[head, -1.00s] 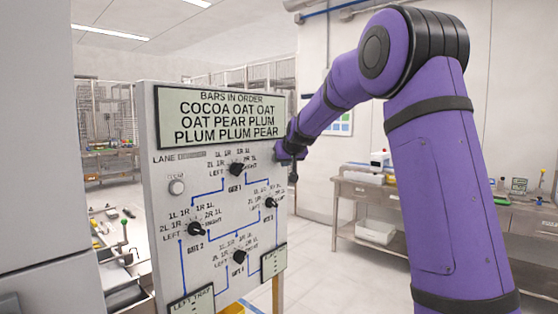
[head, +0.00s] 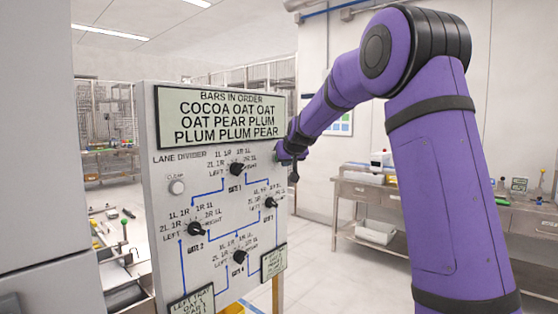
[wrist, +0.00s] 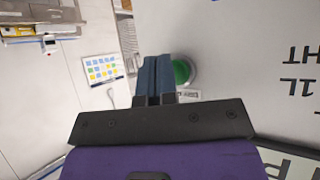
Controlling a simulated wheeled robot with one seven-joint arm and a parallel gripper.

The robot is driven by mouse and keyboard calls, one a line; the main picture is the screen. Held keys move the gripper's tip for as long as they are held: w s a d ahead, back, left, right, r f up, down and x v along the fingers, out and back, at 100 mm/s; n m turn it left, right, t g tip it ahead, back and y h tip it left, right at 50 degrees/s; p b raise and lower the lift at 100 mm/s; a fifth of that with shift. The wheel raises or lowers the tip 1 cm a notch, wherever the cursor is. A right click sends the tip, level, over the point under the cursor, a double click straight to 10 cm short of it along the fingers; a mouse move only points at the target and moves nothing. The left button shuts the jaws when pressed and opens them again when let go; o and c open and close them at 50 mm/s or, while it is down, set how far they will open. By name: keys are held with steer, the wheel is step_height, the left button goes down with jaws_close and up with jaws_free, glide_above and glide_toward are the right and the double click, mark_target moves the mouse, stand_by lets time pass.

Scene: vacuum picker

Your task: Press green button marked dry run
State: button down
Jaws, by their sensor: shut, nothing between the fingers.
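The upright grey-white panel (head: 165,135) stands left of my arm in the head view. In the wrist view the round green button (wrist: 182,72) sits in a pale ring on the panel, with a small label (wrist: 188,95) too small to read. My gripper (wrist: 155,62) is shut and empty, its blue-grey fingers just left of the button and partly covering it. I cannot tell whether the tips touch it. In the head view my gripper (head: 284,153) is at the panel's right edge, and the green button is not clearly visible there.
The panel carries several black knobs (head: 237,169), a white button marked clear (head: 177,187), a bar-order display (head: 222,118) and two small tray displays (head: 273,262). A workbench (head: 365,190) stands behind at right. Open floor lies between.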

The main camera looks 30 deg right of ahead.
steer(key=shift+s+d, duration=0.1)
steer(key=shift+s, duration=0.3)
steer(key=s, duration=0.1)
steer(key=s+d, duration=0.1)
steer(key=s, duration=0.2)
steer(key=shift+s+d, duration=0.35)
stand_by(0.9)
steer(key=s+a+r+n+g+y, duration=0.1)
steer(key=s+a+r, duration=0.1)
steer(key=s+a, duration=0.75)
steer(key=s+a+f+g, duration=0.1)
steer(key=s+a+f, duration=0.1)
steer(key=s, duration=0.9)
steer(key=s+a+f+g, duration=0.2)
steer(key=s+a+f, duration=0.1)
steer(key=s, duration=0.8)
steer(key=s+a+f+n+g+y, duration=0.1)
steer(key=s+a, duration=0.3)
steer(key=s, duration=0.7)
steer(key=shift+f, duration=0.9)
steer(key=shift+s, duration=0.1)
